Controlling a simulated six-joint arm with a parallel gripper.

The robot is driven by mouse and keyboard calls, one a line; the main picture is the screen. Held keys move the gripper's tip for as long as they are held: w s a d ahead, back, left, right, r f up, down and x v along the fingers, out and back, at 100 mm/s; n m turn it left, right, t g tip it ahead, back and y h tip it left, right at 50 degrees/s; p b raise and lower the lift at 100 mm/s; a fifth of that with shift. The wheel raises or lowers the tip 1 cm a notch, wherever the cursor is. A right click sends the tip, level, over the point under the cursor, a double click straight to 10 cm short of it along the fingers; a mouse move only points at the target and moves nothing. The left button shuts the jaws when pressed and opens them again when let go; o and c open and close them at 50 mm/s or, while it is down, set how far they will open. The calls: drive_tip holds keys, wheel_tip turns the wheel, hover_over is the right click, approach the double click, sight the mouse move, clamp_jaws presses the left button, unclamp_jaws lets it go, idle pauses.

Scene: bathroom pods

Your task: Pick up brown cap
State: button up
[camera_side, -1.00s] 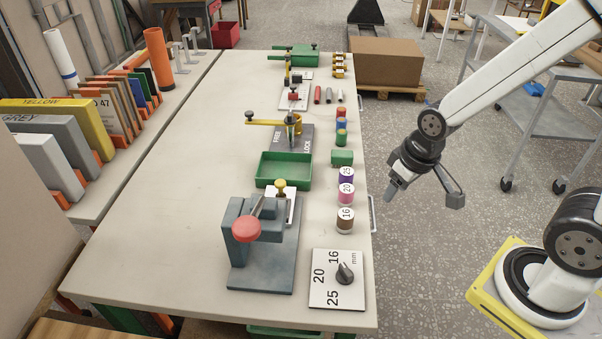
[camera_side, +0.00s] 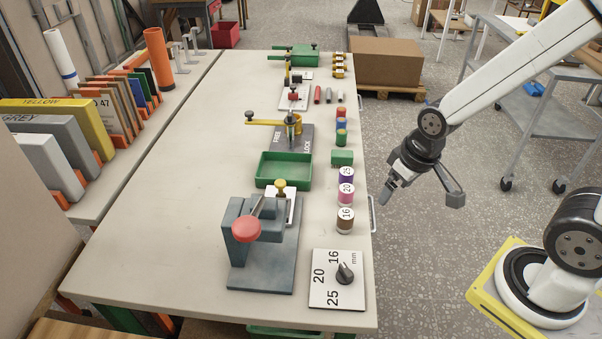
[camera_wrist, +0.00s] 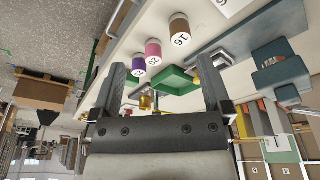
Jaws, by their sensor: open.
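The brown cap (camera_side: 345,222) is a short brown cylinder with a white band marked 16, upright near the table's right edge. It also shows in the wrist view (camera_wrist: 180,27), at the top, beyond my fingers. My gripper (camera_side: 388,198) is off the right side of the table, to the right of the brown cap and apart from it. In the wrist view my gripper (camera_wrist: 163,88) has its two fingers wide apart with nothing held between them.
A pink cap (camera_side: 346,194) marked 20 and a purple cap (camera_side: 346,175) marked 25 stand in line behind the brown one. A dial plate (camera_side: 324,292) lies in front. A green tray (camera_side: 262,182) and a grey press (camera_side: 240,278) with a red knob are to the left.

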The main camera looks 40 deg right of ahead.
sight(349, 212)
drive_tip(key=shift+w+v, duration=0.5)
drive_tip(key=shift+v, duration=1.8)
drive_tip(key=w+d+n+t, duration=0.4)
drive_tip(key=w+d+t, duration=0.3)
drive_tip(key=w, duration=0.4)
drive_tip(key=s+a+n+g+y, duration=0.2)
drive_tip(key=s+a+n+y, duration=0.4)
drive_tip(key=y, duration=0.5)
drive_tip(key=shift+n, duration=0.6)
drive_tip(key=f, duration=0.5)
drive_tip(key=w+f, duration=0.1)
drive_tip(key=f, duration=0.9)
drive_tip(key=shift+w+d+f, duration=0.2)
drive_tip(key=shift+w+f, duration=0.05)
drive_tip(key=shift+f, duration=0.15)
drive_tip(key=shift+x, duration=1.3)
drive_tip(key=shift+a, duration=0.15)
